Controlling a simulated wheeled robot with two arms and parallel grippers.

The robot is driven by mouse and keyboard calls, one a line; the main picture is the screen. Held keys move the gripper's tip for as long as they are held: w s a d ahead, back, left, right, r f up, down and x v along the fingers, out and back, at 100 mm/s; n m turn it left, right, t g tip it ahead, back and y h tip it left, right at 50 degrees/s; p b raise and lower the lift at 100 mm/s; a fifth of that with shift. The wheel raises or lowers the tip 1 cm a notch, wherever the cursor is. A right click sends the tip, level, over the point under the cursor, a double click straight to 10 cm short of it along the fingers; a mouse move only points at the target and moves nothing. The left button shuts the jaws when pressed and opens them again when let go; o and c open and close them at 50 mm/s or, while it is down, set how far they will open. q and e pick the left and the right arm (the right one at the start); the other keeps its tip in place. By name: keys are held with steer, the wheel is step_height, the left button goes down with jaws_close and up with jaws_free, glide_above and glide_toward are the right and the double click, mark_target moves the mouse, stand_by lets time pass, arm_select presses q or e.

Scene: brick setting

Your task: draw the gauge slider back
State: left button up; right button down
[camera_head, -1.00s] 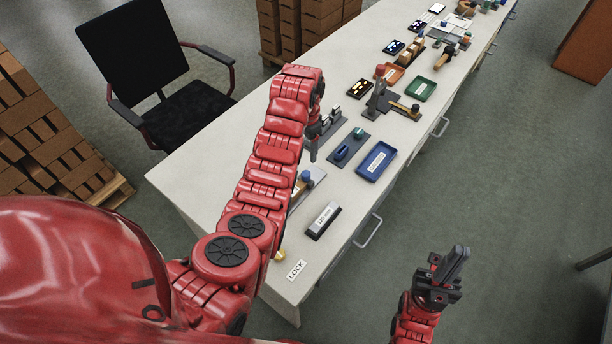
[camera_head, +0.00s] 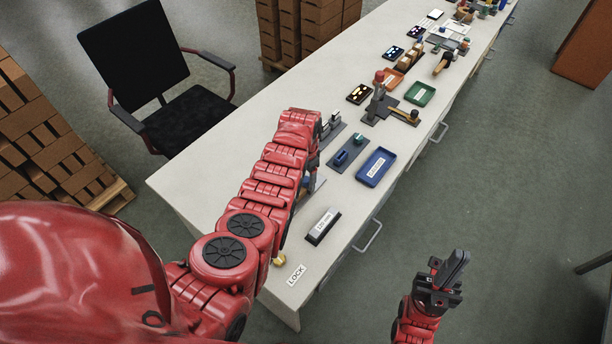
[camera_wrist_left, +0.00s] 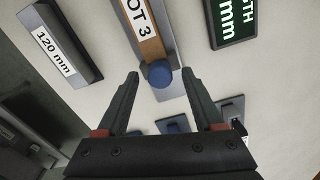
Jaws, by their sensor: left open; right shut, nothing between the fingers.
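In the left wrist view a wooden slider bar (camera_wrist_left: 146,32) with a label ending in "OT 3" lies on a grey base, with a round blue knob (camera_wrist_left: 159,76) at its near end. My left gripper (camera_wrist_left: 160,73) is open. Its two fingers appear on either side of the knob in that view; I cannot tell whether they are at its height. In the head view my left arm hides most of the slider and the left gripper; a bit of the grey base (camera_head: 318,184) shows. My right gripper (camera_head: 455,268) is shut and empty, off the table's right side.
A grey block labelled "120 mm" (camera_wrist_left: 62,45) lies beside the slider; it also shows in the head view (camera_head: 323,226). A dark display with green edges (camera_wrist_left: 233,22) is on the other side. A blue tray (camera_head: 376,167) and several fixtures stand further along the white table (camera_head: 215,165).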

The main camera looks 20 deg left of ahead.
arm_select(q)
jaws_close()
stand_by(0.3)
stand_by(1.1)
